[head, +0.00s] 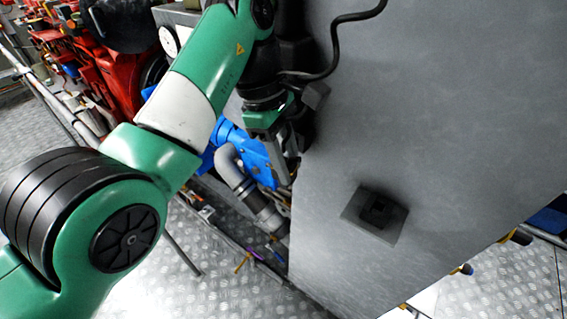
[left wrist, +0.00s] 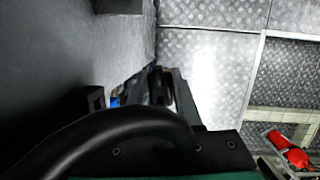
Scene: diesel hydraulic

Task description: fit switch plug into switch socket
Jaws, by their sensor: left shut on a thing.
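The switch socket (head: 376,211) is a dark square block on a lighter square plate on the big grey panel, right of centre in the head view. My left gripper (head: 290,160) is at the panel's left edge, up and to the left of the socket and clearly apart from it. In the left wrist view, my left gripper (left wrist: 165,88) is shut on a dark piece, taken as the switch plug (left wrist: 156,84). The plug is mostly hidden by the fingers, and its front cannot be made out. My right gripper is not in view.
The grey panel (head: 450,110) fills the right side, bare around the socket. A black cable (head: 331,62) loops beside my left wrist. Blue machinery and a grey bent pipe (head: 240,180) stand behind the gripper. Red machinery (head: 100,60) is at upper left, over a metal-plate floor.

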